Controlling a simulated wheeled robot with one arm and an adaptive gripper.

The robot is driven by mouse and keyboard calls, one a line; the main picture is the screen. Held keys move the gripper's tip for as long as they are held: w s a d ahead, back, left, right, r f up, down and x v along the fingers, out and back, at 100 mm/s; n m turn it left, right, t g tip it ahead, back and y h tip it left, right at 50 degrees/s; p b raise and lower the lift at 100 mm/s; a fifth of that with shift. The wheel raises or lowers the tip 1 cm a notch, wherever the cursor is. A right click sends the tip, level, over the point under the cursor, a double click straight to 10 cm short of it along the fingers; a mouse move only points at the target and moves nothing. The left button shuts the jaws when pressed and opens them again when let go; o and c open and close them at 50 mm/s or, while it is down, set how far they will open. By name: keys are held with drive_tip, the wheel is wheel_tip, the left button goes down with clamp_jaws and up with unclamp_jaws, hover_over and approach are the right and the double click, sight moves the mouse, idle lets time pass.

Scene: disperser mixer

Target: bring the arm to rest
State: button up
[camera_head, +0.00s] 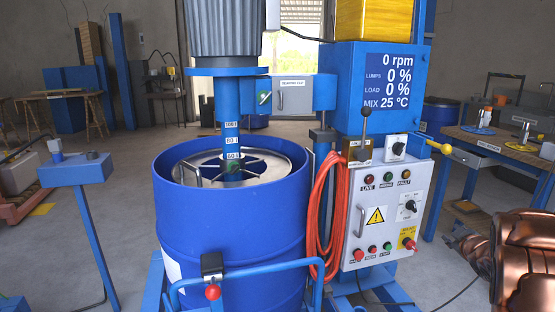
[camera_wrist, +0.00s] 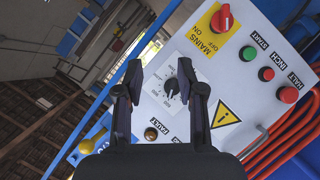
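My gripper (camera_wrist: 165,88) shows in the wrist view with its two dark fingers apart and nothing held between them. It faces the white control panel (camera_wrist: 240,85), tilted in this view. A black dial knob (camera_wrist: 172,86) on the panel appears between the fingertips; I cannot tell whether they touch it. The red mains switch (camera_wrist: 222,20) sits beyond the fingers. A copper-coloured part of my arm (camera_head: 525,262) shows at the lower right edge.
The blue drum (camera_head: 235,235) stands under the mixer shaft behind a blue rail (camera_head: 245,272). An orange hose (camera_head: 320,220) hangs beside the panel. The display (camera_head: 388,80) reads 0 rpm. A workbench (camera_head: 490,142) stands at right, a blue stand (camera_head: 75,172) at left.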

drive_tip(key=s+a+r+m+g+h+p, duration=0.2)
drive_tip(key=s+a+r+m+g+p, duration=0.45)
drive_tip(key=s+a+r+p, duration=0.6)
drive_tip(key=s+a+r+g+y+p, duration=0.2)
drive_tip(key=s+a+r+g+p, duration=0.1)
drive_tip(key=s+a, duration=0.5)
drive_tip(key=s+a+r+g+y+p, duration=0.1)
drive_tip(key=s+a+r+g+p, duration=0.2)
drive_tip(key=s+a, duration=0.5)
drive_tip(key=s+a+r+g+y+p, duration=0.2)
drive_tip(key=s+a, duration=0.6)
drive_tip(key=s, duration=1.1)
wheel_tip(320, 180, up, 3)
drive_tip(key=shift+s+a+f+g+y+p, duration=0.15)
drive_tip(key=shift+a+g+y+p, duration=0.25)
drive_tip(key=shift+p, duration=0.85)
drive_tip(key=shift+d, duration=0.15)
